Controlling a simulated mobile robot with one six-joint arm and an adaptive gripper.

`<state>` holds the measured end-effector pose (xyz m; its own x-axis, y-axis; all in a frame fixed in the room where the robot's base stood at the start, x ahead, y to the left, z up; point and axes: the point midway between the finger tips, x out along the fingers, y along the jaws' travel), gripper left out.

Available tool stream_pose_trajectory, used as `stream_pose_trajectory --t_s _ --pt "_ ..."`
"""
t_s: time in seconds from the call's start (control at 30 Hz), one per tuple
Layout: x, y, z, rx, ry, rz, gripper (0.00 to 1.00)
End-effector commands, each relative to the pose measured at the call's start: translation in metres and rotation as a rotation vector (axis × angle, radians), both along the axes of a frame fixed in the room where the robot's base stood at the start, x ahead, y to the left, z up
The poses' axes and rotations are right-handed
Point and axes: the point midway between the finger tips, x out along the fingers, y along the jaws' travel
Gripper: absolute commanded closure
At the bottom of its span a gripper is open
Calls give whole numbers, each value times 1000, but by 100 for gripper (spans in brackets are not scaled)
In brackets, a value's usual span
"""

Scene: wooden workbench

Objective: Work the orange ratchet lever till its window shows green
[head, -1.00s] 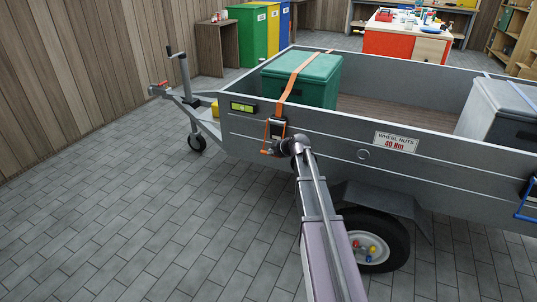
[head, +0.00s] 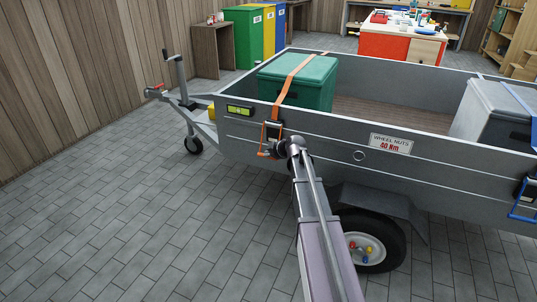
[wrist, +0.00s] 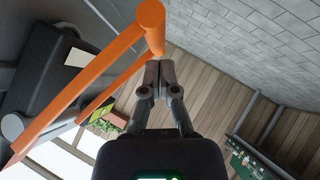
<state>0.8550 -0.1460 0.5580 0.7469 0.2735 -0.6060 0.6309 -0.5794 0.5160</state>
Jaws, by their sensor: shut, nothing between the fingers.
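The orange ratchet lever (head: 264,140) hangs on the trailer's grey side wall, below an orange strap (head: 292,78) over a green box (head: 313,82). In the wrist view the lever (wrist: 85,82) is an open orange frame crossing the upper left, with its crossbar by my fingertips. My gripper (wrist: 156,76) is shut and empty, its tips close to the crossbar; I cannot tell if they touch. In the head view my gripper (head: 280,149) is small and partly hidden by my wrist, just right of the lever's lower end. I cannot make out the ratchet's window colour.
A yellow-green level vial (head: 240,110) sits on the wall left of the ratchet. A second ratchet with a blue lever (head: 524,201) is at far right, by a grey box (head: 492,117). The wheel (head: 374,240) is below right. The floor at left is clear.

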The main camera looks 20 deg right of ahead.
Motion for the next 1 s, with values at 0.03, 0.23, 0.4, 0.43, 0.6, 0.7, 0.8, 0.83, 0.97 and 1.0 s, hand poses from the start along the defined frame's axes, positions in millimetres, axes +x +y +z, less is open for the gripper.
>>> stream_pose_trajectory --t_s 0.03,0.23,0.4,0.43,0.6,0.7,0.8,0.83,0.97,1.0 --pt "-2 1 6 0 -1 -1 100" --pt "-8 9 22 0 -1 -1 100" --pt "-23 8 37 0 0 -3 100" --pt "-27 6 39 0 0 -3 100" --pt "-46 1 53 1 0 -2 100" --pt "-57 -3 61 0 0 -3 100" --pt "-67 -6 68 0 0 -3 100" --pt "-70 -7 70 0 0 -3 100" --pt "-80 -10 77 0 0 -2 100" --pt "-82 -10 78 0 1 -1 100"
